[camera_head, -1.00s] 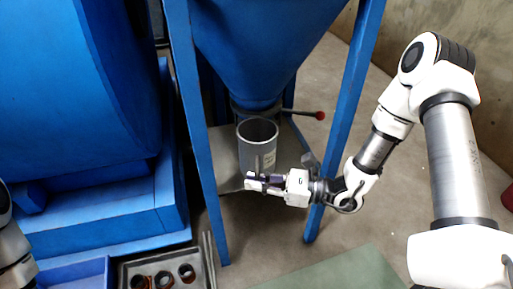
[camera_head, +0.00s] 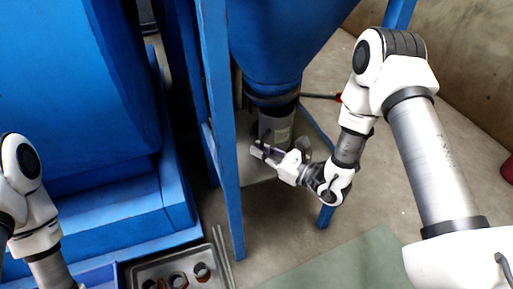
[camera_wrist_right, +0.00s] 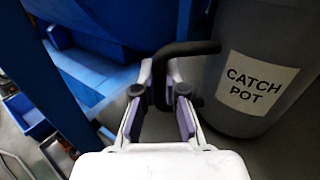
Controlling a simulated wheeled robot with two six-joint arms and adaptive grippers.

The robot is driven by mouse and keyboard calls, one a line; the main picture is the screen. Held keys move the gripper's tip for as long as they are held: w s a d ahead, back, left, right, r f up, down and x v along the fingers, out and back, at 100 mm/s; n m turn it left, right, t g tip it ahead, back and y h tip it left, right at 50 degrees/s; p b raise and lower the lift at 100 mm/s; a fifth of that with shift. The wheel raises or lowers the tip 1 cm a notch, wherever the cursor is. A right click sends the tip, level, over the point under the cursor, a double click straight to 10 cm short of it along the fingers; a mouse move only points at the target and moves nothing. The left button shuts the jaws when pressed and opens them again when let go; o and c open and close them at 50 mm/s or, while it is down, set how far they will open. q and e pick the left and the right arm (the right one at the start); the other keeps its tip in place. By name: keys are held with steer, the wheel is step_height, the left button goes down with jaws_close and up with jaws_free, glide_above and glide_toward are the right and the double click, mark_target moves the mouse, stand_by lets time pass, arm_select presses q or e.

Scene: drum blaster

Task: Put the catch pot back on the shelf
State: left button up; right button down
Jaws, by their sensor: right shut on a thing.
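The catch pot (camera_head: 275,127) is a grey cylinder, upright directly below the outlet of the blue hopper (camera_head: 275,45); its rim is hidden by the outlet. In the right wrist view, the catch pot (camera_wrist_right: 262,75) shows its white label and black handle (camera_wrist_right: 185,49). My right gripper (camera_head: 258,152) is at the pot's near side; in the wrist view its fingers (camera_wrist_right: 162,85) are shut on the handle. The grey shelf (camera_head: 254,170) lies under the hopper. I cannot tell whether the pot touches it. My left arm shows at the left edge; its gripper is out of view.
Blue frame legs (camera_head: 222,130) stand beside the shelf, with my right arm close to the right one. A lever with a red knob (camera_head: 339,97) sticks out at the outlet. A tray (camera_head: 150,268) with several dark rings lies at the lower left. A green mat (camera_head: 345,265) lies in front.

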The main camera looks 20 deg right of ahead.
steer(key=w+b, duration=0.1)
steer(key=w, duration=0.3)
steer(key=shift+w+a+f+b, duration=0.15)
steer(key=shift+w+b, duration=0.1)
steer(key=shift+b, duration=0.15)
steer(key=shift+s+f+b, duration=0.15)
steer(key=shift+f+b, duration=0.25)
steer(key=shift+f, duration=0.25)
steer(key=shift+r, duration=0.1)
steer(key=c, duration=1.2)
jaws_free()
steer(key=shift+c, duration=0.2)
